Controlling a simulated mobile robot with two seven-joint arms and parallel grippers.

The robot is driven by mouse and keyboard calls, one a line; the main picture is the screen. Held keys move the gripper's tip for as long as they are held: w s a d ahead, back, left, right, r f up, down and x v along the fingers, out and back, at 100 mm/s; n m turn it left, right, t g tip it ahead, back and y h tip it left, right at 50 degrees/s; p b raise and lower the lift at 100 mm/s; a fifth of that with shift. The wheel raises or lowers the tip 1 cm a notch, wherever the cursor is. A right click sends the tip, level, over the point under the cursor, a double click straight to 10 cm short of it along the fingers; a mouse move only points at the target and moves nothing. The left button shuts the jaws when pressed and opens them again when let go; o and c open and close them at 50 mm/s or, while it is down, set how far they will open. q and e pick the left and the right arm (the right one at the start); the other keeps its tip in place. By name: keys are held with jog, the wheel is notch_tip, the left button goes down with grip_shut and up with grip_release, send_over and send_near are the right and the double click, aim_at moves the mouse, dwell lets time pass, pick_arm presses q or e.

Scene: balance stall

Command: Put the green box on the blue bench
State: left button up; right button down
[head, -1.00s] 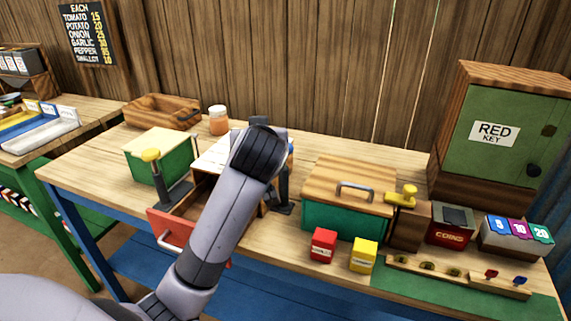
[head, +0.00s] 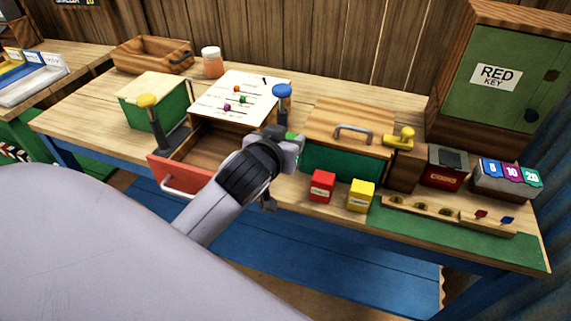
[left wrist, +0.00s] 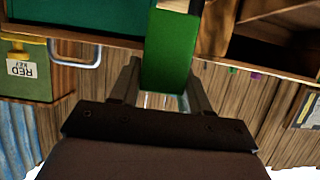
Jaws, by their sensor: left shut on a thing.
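My left gripper (head: 287,150) is shut on a green box and hangs in front of the table, by the open drawer's right side. In the head view only a small green part of the box (head: 293,136) shows; my gripper hides the rest. In the left wrist view the green box (left wrist: 170,48) sits between the two fingers (left wrist: 165,88). The blue bench (head: 330,256), a low planked surface, lies below the table front, lower than my gripper. My right gripper is not in view.
The red-fronted drawer (head: 176,178) stands open. A teal box with a wooden lid (head: 345,164) is just right of my gripper, with a red packet (head: 321,186) and a yellow packet (head: 360,196) in front. Another green box with a pale lid (head: 153,88) stands at left.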

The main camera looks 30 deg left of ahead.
pick_arm(q)
jog(key=shift+f, duration=3.95)
jog(key=shift+f, duration=0.25)
jog(key=o, duration=1.1)
jog(key=shift+r, duration=0.1)
jog(key=shift+r, duration=0.1)
jog(key=v, duration=1.2)
jog(key=s+d+f+m+g+h, duration=0.1)
jog(key=s+f, duration=0.1)
jog(key=f, duration=0.5)
jog(key=s+d+f+m+h, duration=0.2)
jog(key=s+f, duration=0.1)
jog(key=f, duration=0.4)
jog(key=s+d+f+m+g+h, duration=0.1)
jog(key=s+d+f+m+h, duration=0.1)
jog(key=f, duration=0.5)
jog(key=shift+s+d+f+g+b, duration=0.1)
jog(key=shift+s+f+g+b, duration=0.25)
jog(key=shift+s, duration=0.2)
